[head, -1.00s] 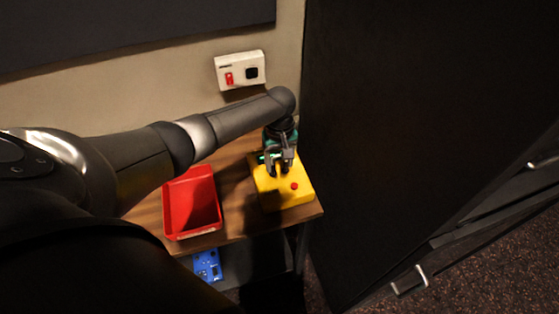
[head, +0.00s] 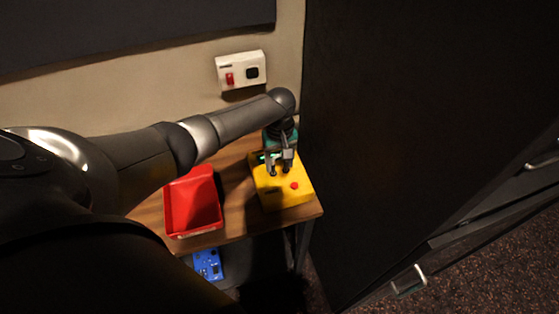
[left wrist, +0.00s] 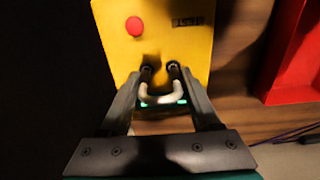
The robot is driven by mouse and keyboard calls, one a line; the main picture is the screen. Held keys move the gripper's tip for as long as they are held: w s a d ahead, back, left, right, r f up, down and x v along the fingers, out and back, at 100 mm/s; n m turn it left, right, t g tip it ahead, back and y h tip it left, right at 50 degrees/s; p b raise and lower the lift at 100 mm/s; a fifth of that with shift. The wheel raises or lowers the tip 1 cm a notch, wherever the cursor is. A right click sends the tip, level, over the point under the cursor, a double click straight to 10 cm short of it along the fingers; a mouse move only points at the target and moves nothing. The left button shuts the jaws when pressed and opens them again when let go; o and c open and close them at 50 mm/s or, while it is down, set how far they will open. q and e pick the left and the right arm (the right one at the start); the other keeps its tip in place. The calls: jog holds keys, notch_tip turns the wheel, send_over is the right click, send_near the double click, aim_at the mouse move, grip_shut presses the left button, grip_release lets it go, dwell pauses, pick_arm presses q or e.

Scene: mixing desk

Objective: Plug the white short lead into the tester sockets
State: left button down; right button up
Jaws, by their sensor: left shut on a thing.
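The yellow tester (head: 300,199) stands on the small wooden table, with a red button and a green-lit display. In the left wrist view the tester (left wrist: 112,45) fills the upper middle. My left gripper (head: 281,172) is right over its top. In the left wrist view the left gripper (left wrist: 160,76) is shut on the white short lead (left wrist: 161,98), a U-shaped loop between the fingers. The lead's dark plug ends point at the tester's top. Shadow and the fingers hide the sockets, so I cannot tell whether the plugs are in. My right gripper is not in view.
A red tray (head: 170,214) stands on the wooden table (head: 232,180) left of the tester. A white wall box (head: 240,60) with a red switch is behind. A blue board (head: 207,264) lies below. A dark cabinet (head: 420,120) rises close on the right.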

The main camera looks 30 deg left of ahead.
pick_arm(q)
jog(key=shift+f+b, duration=0.4)
jog(key=shift+f, duration=0.25)
grip_release()
jog(key=shift+r, duration=0.15)
notch_tip(320, 180, up, 15)
jog(key=shift+r+p, duration=0.1)
jog(key=shift+p, duration=1.05)
jog(key=shift+d, duration=0.1)
